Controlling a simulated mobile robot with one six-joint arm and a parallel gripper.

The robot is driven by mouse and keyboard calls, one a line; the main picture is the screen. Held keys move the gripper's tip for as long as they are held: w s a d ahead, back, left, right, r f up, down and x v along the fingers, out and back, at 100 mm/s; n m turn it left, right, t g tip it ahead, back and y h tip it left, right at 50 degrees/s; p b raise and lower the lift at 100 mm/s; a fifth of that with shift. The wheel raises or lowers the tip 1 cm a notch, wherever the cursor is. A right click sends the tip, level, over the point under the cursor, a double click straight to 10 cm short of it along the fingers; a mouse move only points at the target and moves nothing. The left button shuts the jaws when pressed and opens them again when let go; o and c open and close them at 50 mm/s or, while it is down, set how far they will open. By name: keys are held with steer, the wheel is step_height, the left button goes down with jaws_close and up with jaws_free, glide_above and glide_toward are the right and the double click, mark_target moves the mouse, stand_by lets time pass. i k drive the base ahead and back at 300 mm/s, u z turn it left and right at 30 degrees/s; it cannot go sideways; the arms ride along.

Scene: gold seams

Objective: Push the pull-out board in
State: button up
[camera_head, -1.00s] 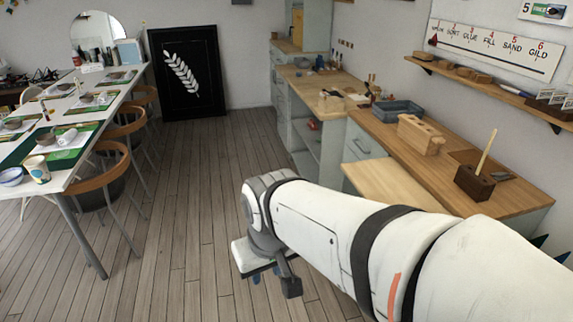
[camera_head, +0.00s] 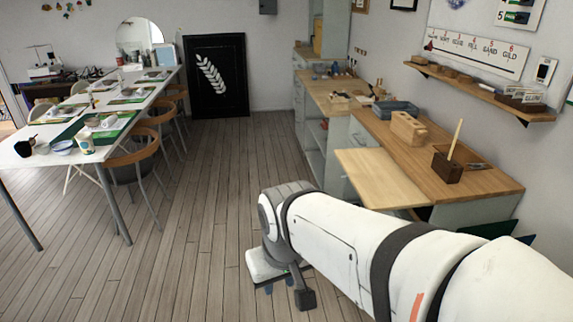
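The pull-out board (camera_head: 380,178) is a pale wooden panel that sticks out to the left from under the right-hand counter top, over the floor. My white arm crosses the lower right of the view, in front of and below the board. My gripper (camera_head: 288,284) is at the arm's far end, low over the floor and to the left of the board, apart from it. Only dark parts of the gripper show under the wrist, so its opening cannot be made out.
The wooden counter (camera_head: 440,165) carries a wooden block (camera_head: 408,128), a grey tray (camera_head: 396,108) and a dark holder with a stick (camera_head: 447,166). A long white table (camera_head: 50,155) with chairs stands at the left. The plank floor (camera_head: 195,215) between is clear.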

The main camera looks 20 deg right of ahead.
mark_target(381, 184)
steer(key=u, duration=0.35)
steer(key=k, duration=0.15)
steer(key=z, duration=1.45)
steer(key=i, duration=1)
steer(key=u, duration=0.05)
steer(key=k, duration=0.5)
steer(key=u, duration=0.25)
steer(key=i, duration=1.15)
steer(key=u, duration=0.75)
